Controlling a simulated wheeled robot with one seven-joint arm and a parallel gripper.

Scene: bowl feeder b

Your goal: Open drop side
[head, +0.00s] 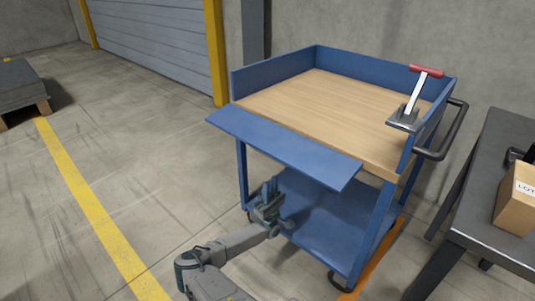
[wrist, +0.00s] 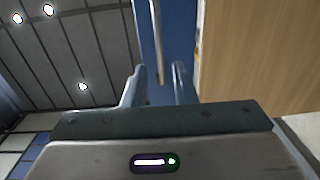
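The blue drop side (head: 285,145) of the cart hangs outward along the front edge of the wooden deck (head: 325,100). It is swung out to roughly level, with a gap in the front wall above the deck. My gripper (head: 267,198) is below the drop side, in front of the cart's lower shelf, and appears apart from the panel. In the wrist view, the two fingers (wrist: 158,88) are spread with nothing clearly held. A blue surface (wrist: 180,35) and wood (wrist: 255,50) lie beyond them; exact contact cannot be told.
A lever with a red handle (head: 427,71) stands on the cart's right side, near a dark push handle (head: 444,135). A dark table (head: 495,160) with a carton (head: 517,200) is at right. The floor at left is clear up to a pallet (head: 22,90).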

